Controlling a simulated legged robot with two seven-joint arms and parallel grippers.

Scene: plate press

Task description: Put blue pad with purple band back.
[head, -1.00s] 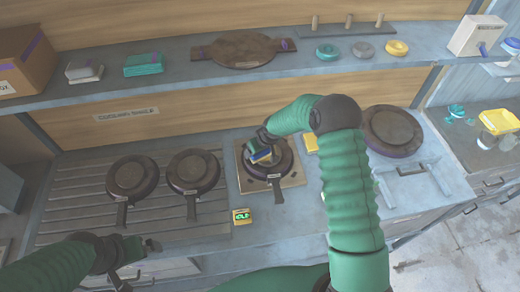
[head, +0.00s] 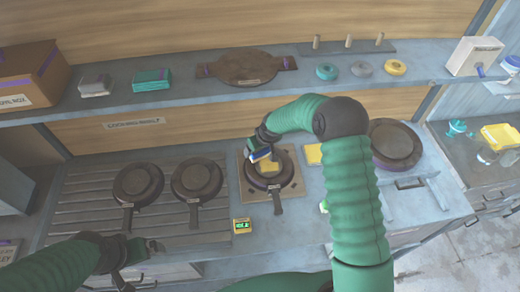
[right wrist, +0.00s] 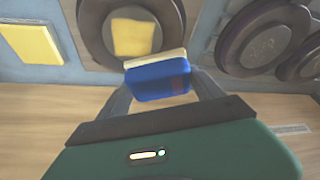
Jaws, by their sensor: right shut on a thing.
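My right gripper (right wrist: 162,92) is shut on a blue pad (right wrist: 155,84) with a pale layer along one side and a dark reddish-purple patch on its face. In the head view the blue pad (head: 260,154) is held just above the back edge of the pan (head: 285,180) on the square board (head: 246,190). A yellow patch (head: 268,165) lies on that pan and also shows in the right wrist view (right wrist: 133,37). My left gripper (head: 132,262) is at the lower left, away from the pans; its fingers are too small to judge.
Two more pans (head: 138,183) (head: 196,178) sit on the ribbed board at left. A yellow square (head: 313,154) lies right of the middle pan. A small green display (head: 242,226) stands in front. The shelf (head: 200,92) holds teal pads (head: 151,79), grey pads (head: 95,86) and rings (head: 327,71).

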